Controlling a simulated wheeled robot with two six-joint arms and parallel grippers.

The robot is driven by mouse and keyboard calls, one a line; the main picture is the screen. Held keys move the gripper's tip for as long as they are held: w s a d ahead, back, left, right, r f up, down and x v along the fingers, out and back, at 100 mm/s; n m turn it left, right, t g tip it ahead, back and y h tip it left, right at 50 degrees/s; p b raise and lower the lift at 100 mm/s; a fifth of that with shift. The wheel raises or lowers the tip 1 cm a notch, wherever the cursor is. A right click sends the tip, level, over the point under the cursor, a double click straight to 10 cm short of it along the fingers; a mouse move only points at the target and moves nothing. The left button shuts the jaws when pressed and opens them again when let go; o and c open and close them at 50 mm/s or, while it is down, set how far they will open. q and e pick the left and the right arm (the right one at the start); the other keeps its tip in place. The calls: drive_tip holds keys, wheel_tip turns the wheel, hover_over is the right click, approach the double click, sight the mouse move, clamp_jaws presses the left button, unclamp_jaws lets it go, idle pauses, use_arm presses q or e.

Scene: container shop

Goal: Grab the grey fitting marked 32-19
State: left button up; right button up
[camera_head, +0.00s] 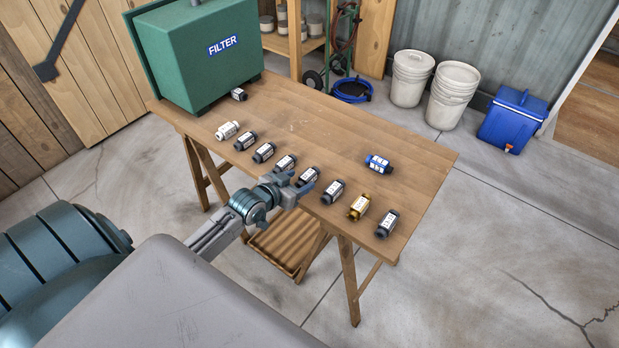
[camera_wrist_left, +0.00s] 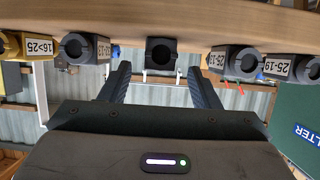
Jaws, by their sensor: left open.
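Several short dark grey fittings with white labels stand in a row along the table's near edge. My left gripper (camera_head: 297,187) is open at this edge, close to one grey fitting (camera_head: 309,175). In the left wrist view, a grey fitting (camera_wrist_left: 161,53) appears centred between the two open fingers; its label is hidden. Grey fittings flank it on the left (camera_wrist_left: 76,46) and right (camera_wrist_left: 239,62); I cannot read their labels surely. A farther grey one (camera_wrist_left: 305,70) seems to read 25-19. I cannot make out 32-19 on any label. My right gripper is not in view.
In the row, a gold fitting (camera_head: 358,206) marked 16>25 and a white one (camera_head: 228,130) stand among the grey ones. A blue fitting (camera_head: 379,163) lies farther back. A green FILTER box (camera_head: 205,60) fills the table's left end. The wooden table (camera_head: 330,125) is clear mid-top.

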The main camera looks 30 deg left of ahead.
sight(303, 179)
use_arm(q)
drive_tip(key=p+x, duration=0.1)
drive_tip(key=x, duration=0.4)
drive_tip(key=shift+c, duration=0.5)
drive_tip(key=c, duration=1)
